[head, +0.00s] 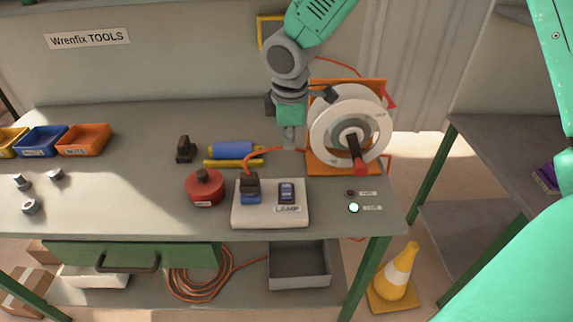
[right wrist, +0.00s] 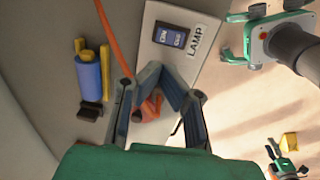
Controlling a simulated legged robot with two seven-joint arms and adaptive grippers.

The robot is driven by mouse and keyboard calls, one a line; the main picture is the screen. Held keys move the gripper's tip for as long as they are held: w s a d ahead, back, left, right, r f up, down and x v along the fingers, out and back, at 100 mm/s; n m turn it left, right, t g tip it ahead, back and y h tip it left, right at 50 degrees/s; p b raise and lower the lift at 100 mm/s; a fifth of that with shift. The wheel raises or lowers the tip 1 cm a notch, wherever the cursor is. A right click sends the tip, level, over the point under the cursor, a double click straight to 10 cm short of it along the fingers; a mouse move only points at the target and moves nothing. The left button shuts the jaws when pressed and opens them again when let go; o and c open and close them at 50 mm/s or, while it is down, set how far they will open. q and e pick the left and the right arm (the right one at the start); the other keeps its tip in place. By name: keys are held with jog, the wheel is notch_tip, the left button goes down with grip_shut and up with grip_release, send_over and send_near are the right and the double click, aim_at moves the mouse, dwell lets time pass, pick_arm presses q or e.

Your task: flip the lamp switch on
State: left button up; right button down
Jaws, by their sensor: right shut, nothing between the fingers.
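The lamp switch (head: 287,192) is a dark blue rocker on a pale box (head: 270,217) on the bench, with a LAMP label (head: 288,209) in front of it. The switch also shows in the right wrist view (right wrist: 172,37), beside its label (right wrist: 197,41). I cannot tell which side of the rocker is pressed. My right gripper (head: 289,146) points down behind the box, apart from the switch. Its fingers (right wrist: 163,78) are shut and empty. A dark plug (head: 249,184) with an orange cord stands on the box, left of the switch.
A cable reel (head: 340,126) stands right of my gripper. A red round object (head: 204,187) and a blue roller (head: 234,150) are to the left. A small lamp (head: 354,208) glows pale green at the right, below a dark one (head: 350,193).

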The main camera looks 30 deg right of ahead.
aim_at(287, 188)
jog(key=f, duration=0.4)
jog(key=w+f, duration=0.1)
jog(key=f, duration=0.7)
jog(key=shift+w+f, duration=0.3)
jog(key=shift+d+f, duration=0.4)
jog(key=shift+d, duration=0.1)
jog(key=shift+s+a+r+p, duration=0.15)
jog(key=shift+a+r+p, duration=0.15)
jog(key=shift+a, duration=0.4)
jog(key=shift+s+a+r, duration=0.15)
jog(key=shift+s+a, duration=0.05)
jog(key=shift+s, duration=0.15)
pick_arm(q)
jog(key=shift+r, duration=0.5)
pick_arm(e)
jog(key=shift+s+d, duration=0.1)
jog(key=shift+d, duration=0.3)
pick_arm(q)
jog(key=shift+p, duration=0.3)
